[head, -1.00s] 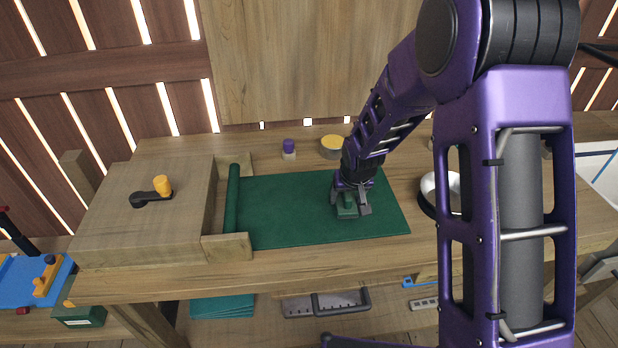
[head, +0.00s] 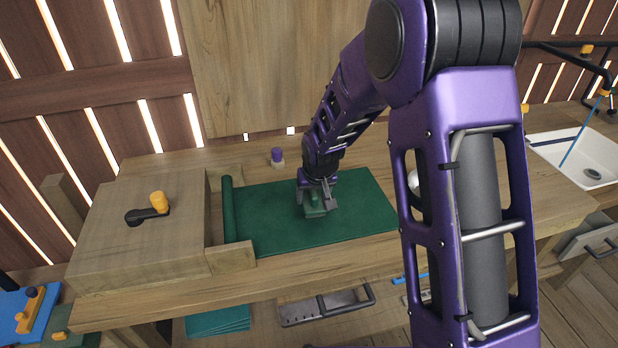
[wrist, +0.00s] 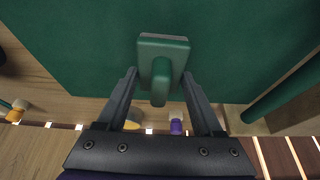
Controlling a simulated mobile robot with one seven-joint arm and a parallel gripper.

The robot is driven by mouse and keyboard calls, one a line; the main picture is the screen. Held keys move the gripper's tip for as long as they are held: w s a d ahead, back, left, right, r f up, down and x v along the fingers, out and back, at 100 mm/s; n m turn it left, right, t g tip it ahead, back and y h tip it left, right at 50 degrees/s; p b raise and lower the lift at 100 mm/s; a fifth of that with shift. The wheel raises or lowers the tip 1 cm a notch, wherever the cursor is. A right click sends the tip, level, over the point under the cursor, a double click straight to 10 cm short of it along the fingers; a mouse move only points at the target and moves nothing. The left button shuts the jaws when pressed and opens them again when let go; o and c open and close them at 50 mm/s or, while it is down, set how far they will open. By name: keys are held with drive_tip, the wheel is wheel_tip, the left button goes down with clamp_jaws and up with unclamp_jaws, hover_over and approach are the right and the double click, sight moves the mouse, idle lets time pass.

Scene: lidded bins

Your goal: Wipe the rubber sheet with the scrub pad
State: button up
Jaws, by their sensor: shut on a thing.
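The dark green rubber sheet (head: 270,232) lies flat on the wooden bench, with a rolled edge at its left end. The green scrub pad (head: 314,208) is at the sheet's right-middle area, and its block and handle show in the wrist view (wrist: 163,50). My gripper (head: 318,192) is above the pad, shut on its handle, which shows between the fingers in the wrist view (wrist: 160,85). The pad's underside is hidden, so I cannot tell how firmly it touches the sheet.
A wooden box with a black and orange crank (head: 150,212) stands at the left end of the sheet. A purple-topped item (head: 277,157) stands behind the sheet. A sink (head: 592,165) is at the far right. My arm hides the bench right of the sheet.

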drive_tip(key=shift+r+p, duration=1.55)
drive_tip(key=shift+r, duration=1.25)
drive_tip(key=shift+w+d, duration=0.1)
